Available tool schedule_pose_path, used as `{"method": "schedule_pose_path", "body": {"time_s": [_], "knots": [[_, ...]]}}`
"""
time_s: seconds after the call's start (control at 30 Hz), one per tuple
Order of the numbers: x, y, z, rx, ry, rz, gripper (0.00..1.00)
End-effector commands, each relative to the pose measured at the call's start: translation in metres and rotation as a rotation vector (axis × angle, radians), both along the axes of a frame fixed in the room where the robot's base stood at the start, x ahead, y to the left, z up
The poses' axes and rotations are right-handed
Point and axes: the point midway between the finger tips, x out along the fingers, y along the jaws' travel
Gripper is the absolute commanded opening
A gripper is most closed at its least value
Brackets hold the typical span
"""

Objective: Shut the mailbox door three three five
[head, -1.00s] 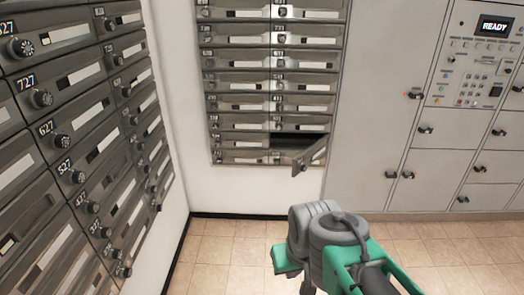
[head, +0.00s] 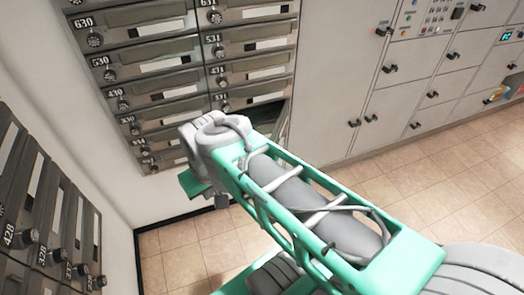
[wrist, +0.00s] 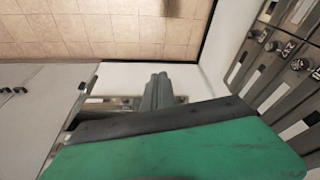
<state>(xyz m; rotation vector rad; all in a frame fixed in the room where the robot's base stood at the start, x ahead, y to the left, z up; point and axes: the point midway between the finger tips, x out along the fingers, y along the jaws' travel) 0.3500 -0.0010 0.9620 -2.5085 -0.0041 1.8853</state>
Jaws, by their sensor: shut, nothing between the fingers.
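The open mailbox door is mostly or wholly hidden behind my arm in the head view. A dark open compartment (head: 266,114) shows just above my arm, low at the right edge of the mailbox bank (head: 170,82). I cannot read the number three three five on any door. My gripper (wrist: 158,80) shows in the wrist view with its grey fingers together and nothing between them. Behind the fingers are a white wall and part of the mailbox bank (wrist: 112,101). Whether the fingers touch the door cannot be told.
A second bank of mailboxes with round knobs (head: 45,215) stands close on the left. Grey parcel lockers (head: 400,90) with dark handles line the wall at the right. The tiled floor (head: 450,175) is clear at the right.

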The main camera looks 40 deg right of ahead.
Motion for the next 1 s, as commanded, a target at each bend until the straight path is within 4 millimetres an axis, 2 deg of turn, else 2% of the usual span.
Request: {"method": "schedule_pose_path", "body": {"time_s": [0.07,0.17,0.27,0.33,0.4,0.5,0.6,0.7,0.77,0.87,1.0], "knots": [[0.008,-0.015,-0.016,0.016,-0.001,-0.052,0.00],[0.026,-0.052,-0.043,0.060,-0.021,-0.159,0.00],[0.044,-0.108,-0.076,0.128,-0.067,-0.302,0.00],[0.049,-0.154,-0.098,0.180,-0.113,-0.411,0.00],[0.046,-0.201,-0.117,0.229,-0.169,-0.516,0.00],[0.032,-0.259,-0.136,0.286,-0.252,-0.646,0.00],[0.016,-0.297,-0.146,0.320,-0.317,-0.733,0.00],[0.008,-0.314,-0.148,0.337,-0.351,-0.772,0.00],[0.008,-0.317,-0.150,0.339,-0.358,-0.779,0.00],[0.015,-0.317,-0.158,0.341,-0.357,-0.777,0.00],[0.031,-0.317,-0.182,0.341,-0.354,-0.777,0.00]]}}
